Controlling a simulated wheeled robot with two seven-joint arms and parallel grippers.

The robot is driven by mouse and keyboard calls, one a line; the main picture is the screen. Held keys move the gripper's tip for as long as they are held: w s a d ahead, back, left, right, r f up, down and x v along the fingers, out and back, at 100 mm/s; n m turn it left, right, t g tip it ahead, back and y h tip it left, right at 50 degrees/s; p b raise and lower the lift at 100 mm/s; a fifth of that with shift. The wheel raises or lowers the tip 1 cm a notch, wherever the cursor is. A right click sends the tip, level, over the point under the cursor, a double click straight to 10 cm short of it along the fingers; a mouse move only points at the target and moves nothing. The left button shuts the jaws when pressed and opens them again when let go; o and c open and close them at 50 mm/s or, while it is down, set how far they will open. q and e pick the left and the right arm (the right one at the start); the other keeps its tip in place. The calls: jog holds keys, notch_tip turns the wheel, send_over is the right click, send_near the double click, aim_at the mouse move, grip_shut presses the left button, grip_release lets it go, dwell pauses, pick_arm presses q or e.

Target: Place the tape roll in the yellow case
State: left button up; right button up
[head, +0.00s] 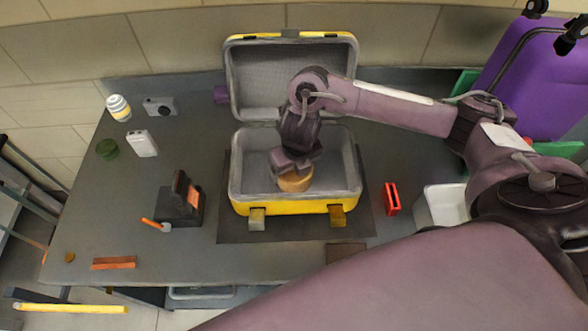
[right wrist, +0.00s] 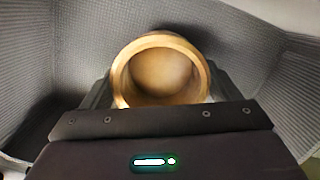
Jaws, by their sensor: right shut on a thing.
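The yellow case (head: 292,207) stands open on the table, its lid tipped back and its inside grey. The tan tape roll (head: 295,181) is inside the case outline, near the front middle of the compartment. My right gripper (head: 291,170) reaches down into the case and is shut on the tape roll. In the right wrist view the tape roll (right wrist: 160,72) sits between the fingers, with grey case lining around it. Whether the roll touches the case floor I cannot tell. My left gripper does not show.
A dark mat (head: 260,235) lies under the case. Left of it stand a black device (head: 180,205), a white box (head: 142,143), a camera (head: 160,106) and a bottle (head: 118,107). A red item (head: 391,199) and a white bin (head: 440,206) are on the right.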

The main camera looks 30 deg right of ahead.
jog(key=shift+f, duration=0.2)
jog(key=o, duration=1)
jog(key=shift+r, duration=0.1)
jog(key=shift+c, duration=0.2)
notch_tip(320, 180, up, 12)
jog(key=s+p, duration=0.2)
jog(key=p, duration=0.3)
jog(key=shift+a, duration=0.1)
